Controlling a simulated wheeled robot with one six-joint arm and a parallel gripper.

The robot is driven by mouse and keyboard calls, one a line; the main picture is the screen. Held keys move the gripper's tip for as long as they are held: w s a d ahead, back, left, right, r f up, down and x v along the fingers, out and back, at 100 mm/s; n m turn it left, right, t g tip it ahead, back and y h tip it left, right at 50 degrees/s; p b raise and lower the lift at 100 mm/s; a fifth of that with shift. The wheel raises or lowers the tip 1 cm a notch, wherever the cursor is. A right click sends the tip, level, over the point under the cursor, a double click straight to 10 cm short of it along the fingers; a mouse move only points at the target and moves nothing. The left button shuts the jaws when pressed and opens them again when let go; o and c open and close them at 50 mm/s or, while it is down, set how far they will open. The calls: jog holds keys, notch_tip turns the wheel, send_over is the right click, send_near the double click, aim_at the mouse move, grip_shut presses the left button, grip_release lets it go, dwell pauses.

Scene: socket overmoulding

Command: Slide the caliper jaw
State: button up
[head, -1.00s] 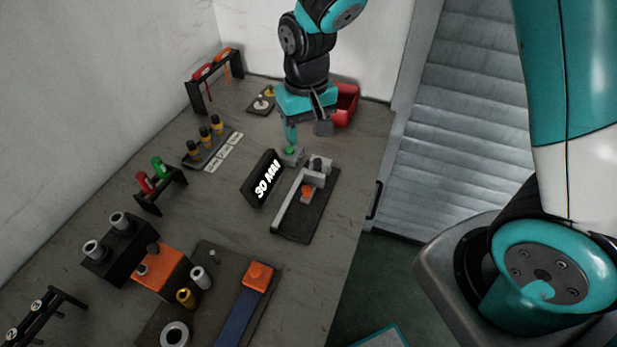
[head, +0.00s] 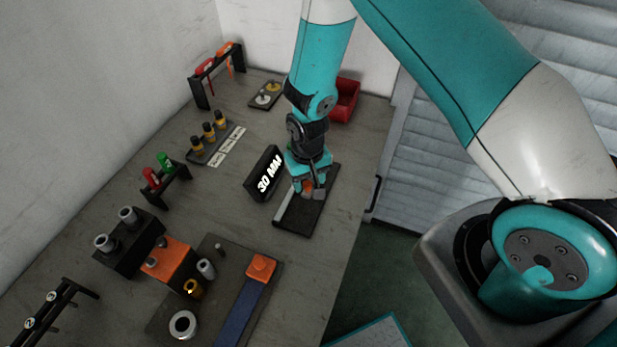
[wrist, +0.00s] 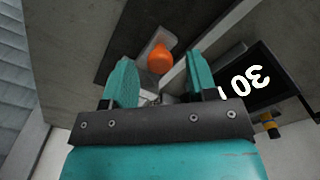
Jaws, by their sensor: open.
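The caliper stands on a dark base plate (head: 292,219) on the bench, right of the black "30 MM" sign (head: 264,174). Its sliding jaw carries an orange knob (head: 307,186), which also shows in the wrist view (wrist: 160,59). The light grey caliper beam (wrist: 175,85) runs beside it. My gripper (head: 309,188) is over the caliper, at the knob. In the wrist view my gripper (wrist: 160,78) has its teal fingers apart, with the knob showing between and beyond the tips. I cannot tell whether either finger touches it. My gripper hides much of the caliper in the head view.
The sign (wrist: 260,82) stands close beside the caliper. A red bin (head: 345,100) is behind my arm. An orange block (head: 168,262), a blue-handled tool (head: 240,312) and metal sleeves are at the front. Tool racks line the left. The bench right of the caliper is clear.

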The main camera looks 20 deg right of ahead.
jog(key=shift+f, duration=0.45)
grip_shut()
jog(key=shift+s+a, duration=1.2)
jog(key=shift+s, duration=0.05)
grip_release()
jog(key=shift+a, duration=0.1)
jog(key=shift+r, duration=0.1)
